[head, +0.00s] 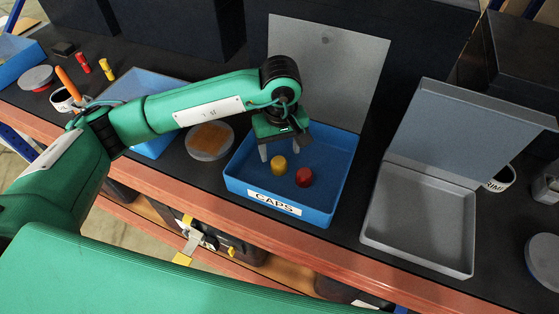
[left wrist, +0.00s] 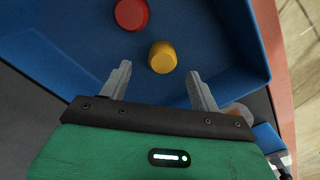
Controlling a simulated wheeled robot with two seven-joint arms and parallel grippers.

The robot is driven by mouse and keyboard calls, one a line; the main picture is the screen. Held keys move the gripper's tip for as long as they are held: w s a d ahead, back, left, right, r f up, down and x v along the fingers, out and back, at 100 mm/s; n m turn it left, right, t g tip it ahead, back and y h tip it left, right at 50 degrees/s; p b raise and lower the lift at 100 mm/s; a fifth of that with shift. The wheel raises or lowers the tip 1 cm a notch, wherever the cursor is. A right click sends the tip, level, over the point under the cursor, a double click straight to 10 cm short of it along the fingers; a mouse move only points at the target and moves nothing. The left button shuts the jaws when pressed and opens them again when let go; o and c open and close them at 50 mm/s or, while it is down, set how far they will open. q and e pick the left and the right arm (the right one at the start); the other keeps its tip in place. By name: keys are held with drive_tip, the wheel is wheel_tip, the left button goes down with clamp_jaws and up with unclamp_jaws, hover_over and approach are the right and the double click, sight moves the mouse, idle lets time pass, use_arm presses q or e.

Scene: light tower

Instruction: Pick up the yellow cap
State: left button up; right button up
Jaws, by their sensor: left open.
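The yellow cap (head: 279,165) lies in the blue bin labelled CAPS (head: 235,186), left of a red cap (head: 304,177). My left gripper (head: 286,147) is over this bin, pointing down, just behind the yellow cap. In the left wrist view the yellow cap (left wrist: 163,57) is ahead of the open fingers (left wrist: 160,82), near the middle of the gap and slightly beyond the tips. The red cap (left wrist: 131,14) is farther up and to the left there. Nothing is between the fingers. My right gripper is not in view.
A grey open case (head: 415,215) with a raised lid stands right of the bin. A grey panel (head: 330,70) rises behind the bin. A round dish (head: 210,140) with an orange pad is to the left, beside another blue bin (head: 150,82). The bin walls surround the caps.

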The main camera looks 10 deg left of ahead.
sight(279, 161)
use_arm(q)
drive_tip(key=f+p, duration=0.1)
drive_tip(key=f, duration=0.1)
drive_tip(key=f+p, duration=0.2)
drive_tip(key=shift+s+a, duration=0.1)
drive_tip(key=shift+s, duration=0.1)
drive_tip(key=shift+f, duration=0.6)
drive_tip(key=c, duration=1.1)
drive_tip(key=shift+o, duration=0.2)
